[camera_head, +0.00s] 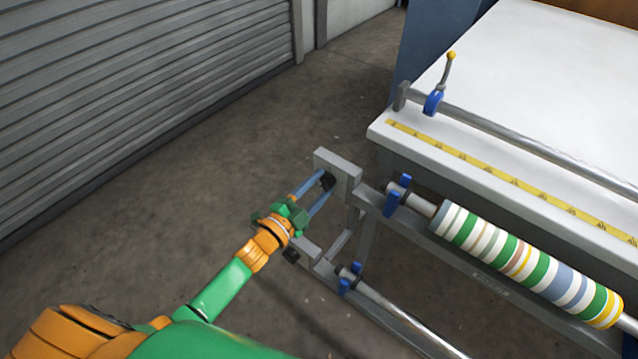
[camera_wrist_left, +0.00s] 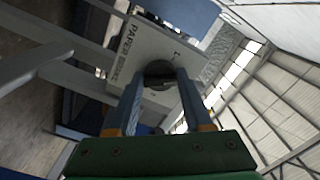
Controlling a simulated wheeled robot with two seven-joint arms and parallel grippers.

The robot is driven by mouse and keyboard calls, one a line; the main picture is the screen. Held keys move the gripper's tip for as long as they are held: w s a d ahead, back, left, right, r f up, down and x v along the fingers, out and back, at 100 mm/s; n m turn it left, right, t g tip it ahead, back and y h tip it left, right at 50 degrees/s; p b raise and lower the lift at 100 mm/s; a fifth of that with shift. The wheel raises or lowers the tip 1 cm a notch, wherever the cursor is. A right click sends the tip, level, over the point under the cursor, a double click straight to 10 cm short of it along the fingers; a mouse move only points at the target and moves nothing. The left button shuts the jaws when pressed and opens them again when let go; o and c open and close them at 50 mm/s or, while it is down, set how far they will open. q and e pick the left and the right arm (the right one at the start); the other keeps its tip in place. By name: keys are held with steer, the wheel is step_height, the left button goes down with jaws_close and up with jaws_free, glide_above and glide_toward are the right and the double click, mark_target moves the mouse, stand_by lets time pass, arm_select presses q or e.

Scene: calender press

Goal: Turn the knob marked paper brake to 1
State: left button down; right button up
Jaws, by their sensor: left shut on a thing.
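The paper brake knob (camera_wrist_left: 160,74) is round and dark, on a light grey plate (camera_wrist_left: 140,45) lettered "PAPER BRAKE" in the left wrist view. A small mark shows on the plate beyond the knob, but I cannot read the knob's setting. In the head view the knob (camera_head: 327,181) sits at the end of the grey frame. My left gripper (camera_head: 318,192) reaches it from the left, its blue fingers shut on the knob's two sides. The fingers (camera_wrist_left: 160,88) hide part of the knob in the left wrist view. My right gripper is not in view.
A striped roll (camera_head: 530,262) and a lower bar (camera_head: 400,315) lie to the right. A white table (camera_head: 540,80) stands behind. The floor left of the frame is clear.

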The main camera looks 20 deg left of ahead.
arm_select(q)
steer(key=n+p, duration=0.1)
steer(key=n, duration=0.8)
steer(key=shift+f, duration=0.1)
steer(key=shift+d+n, duration=0.1)
steer(key=shift+n, duration=0.2)
stand_by(0.4)
steer(key=shift+c, duration=1.6)
jaws_free()
steer(key=v, duration=0.7)
steer(key=shift+p, duration=0.35)
steer(key=shift+s, duration=0.1)
